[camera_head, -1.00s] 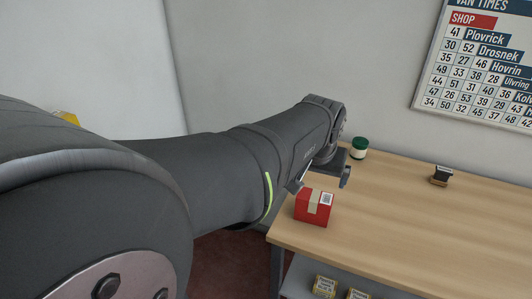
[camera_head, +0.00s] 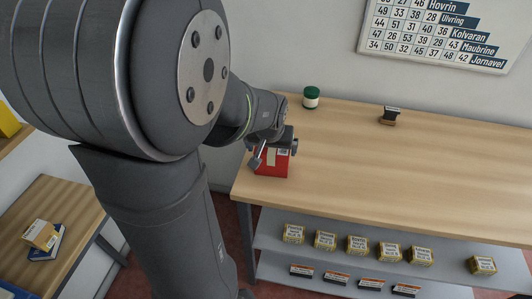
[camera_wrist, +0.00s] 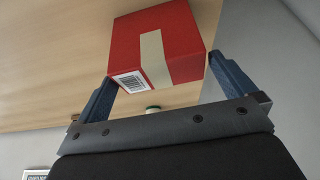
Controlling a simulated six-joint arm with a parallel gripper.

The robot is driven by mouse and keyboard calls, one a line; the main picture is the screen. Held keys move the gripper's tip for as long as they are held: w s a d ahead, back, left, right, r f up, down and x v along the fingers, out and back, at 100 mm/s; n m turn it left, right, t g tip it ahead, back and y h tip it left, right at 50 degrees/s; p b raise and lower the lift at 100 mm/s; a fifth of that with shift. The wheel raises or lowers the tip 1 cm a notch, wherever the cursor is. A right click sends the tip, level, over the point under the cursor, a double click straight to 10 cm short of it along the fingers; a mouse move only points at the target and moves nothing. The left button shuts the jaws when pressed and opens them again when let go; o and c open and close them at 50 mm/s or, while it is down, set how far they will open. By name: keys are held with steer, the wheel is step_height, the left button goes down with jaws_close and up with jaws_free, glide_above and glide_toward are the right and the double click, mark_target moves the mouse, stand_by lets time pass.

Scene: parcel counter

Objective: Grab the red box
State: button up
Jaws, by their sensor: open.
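The red box (camera_head: 272,166) stands on the wooden counter near its left front corner. It has a beige tape strip and a white barcode label, clear in the wrist view (camera_wrist: 178,45). My gripper (camera_head: 275,160) is at the box in the head view and hides part of its upper side. In the wrist view my gripper (camera_wrist: 162,82) is open, with one blue finger towards each side of the box's near end. The box looks to be at or just beyond the fingertips; I cannot tell whether they touch it.
A green-lidded jar (camera_head: 311,97) and a dark stamp-like object (camera_head: 390,116) stand farther back on the counter (camera_head: 400,170). Small yellow boxes line the shelf (camera_head: 450,284) below. A side table (camera_head: 60,205) at left holds small boxes. The counter's right side is clear.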

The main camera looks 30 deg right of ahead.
steer(key=shift+x, duration=2.2)
steer(key=shift+s, duration=0.1)
steer(key=shift+c, duration=0.2)
steer(key=c, duration=0.8)
steer(key=shift+r, duration=0.2)
